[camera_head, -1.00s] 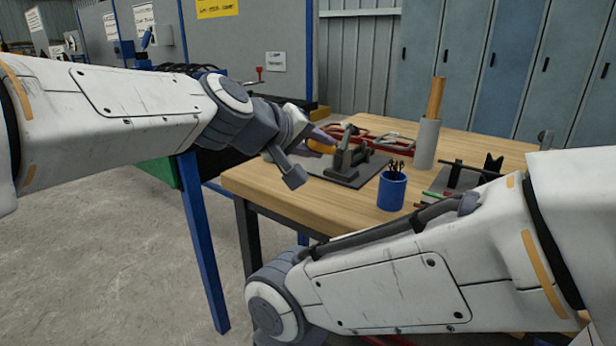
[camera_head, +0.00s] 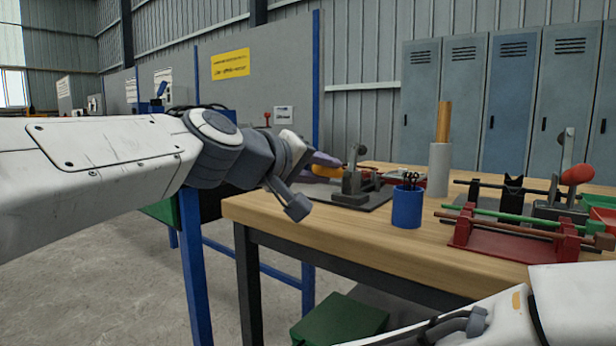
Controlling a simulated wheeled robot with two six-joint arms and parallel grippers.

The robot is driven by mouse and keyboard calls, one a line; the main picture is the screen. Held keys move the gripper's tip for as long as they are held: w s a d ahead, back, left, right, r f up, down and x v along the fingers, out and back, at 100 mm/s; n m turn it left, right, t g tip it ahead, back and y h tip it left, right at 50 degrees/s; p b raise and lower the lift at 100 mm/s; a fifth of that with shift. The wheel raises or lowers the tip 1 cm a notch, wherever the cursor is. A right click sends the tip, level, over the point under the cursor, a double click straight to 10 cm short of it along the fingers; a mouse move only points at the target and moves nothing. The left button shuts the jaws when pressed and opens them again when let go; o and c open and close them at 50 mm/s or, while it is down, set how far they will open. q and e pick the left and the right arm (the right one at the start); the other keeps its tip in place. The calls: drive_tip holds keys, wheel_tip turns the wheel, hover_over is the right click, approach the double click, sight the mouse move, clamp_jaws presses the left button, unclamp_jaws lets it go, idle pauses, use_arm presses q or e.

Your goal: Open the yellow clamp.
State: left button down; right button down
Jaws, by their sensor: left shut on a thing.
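The yellow clamp is a dark toggle clamp (camera_head: 354,181) on a grey plate at the left part of the wooden table. Its yellow-orange handle (camera_head: 327,171) points left from the body, low and roughly level. My left gripper (camera_head: 322,164) reaches in from the left with its purplish fingers at the handle, shut on it. The far finger and part of the handle are hidden. My right gripper is out of the picture; only a part of my right arm shows at the bottom right.
A blue cup (camera_head: 407,206) of dark tools stands right of the clamp, with a grey cylinder (camera_head: 440,168) behind it. Rods lie on a red fixture (camera_head: 510,242) at the right, near a second clamp with a red handle (camera_head: 577,175). A green box (camera_head: 340,320) sits below the table.

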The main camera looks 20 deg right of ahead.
use_arm(q)
drive_tip(key=shift+f, duration=0.25)
drive_tip(key=c, duration=0.7)
unclamp_jaws()
drive_tip(key=shift+w, duration=0.1)
drive_tip(key=shift+r, duration=0.1)
drive_tip(key=shift+s+a+r, duration=0.15)
drive_tip(key=shift+s+a, duration=0.05)
drive_tip(key=v, duration=0.9)
drive_tip(key=shift+s+a+p, duration=0.2)
drive_tip(key=shift+a+p, duration=0.2)
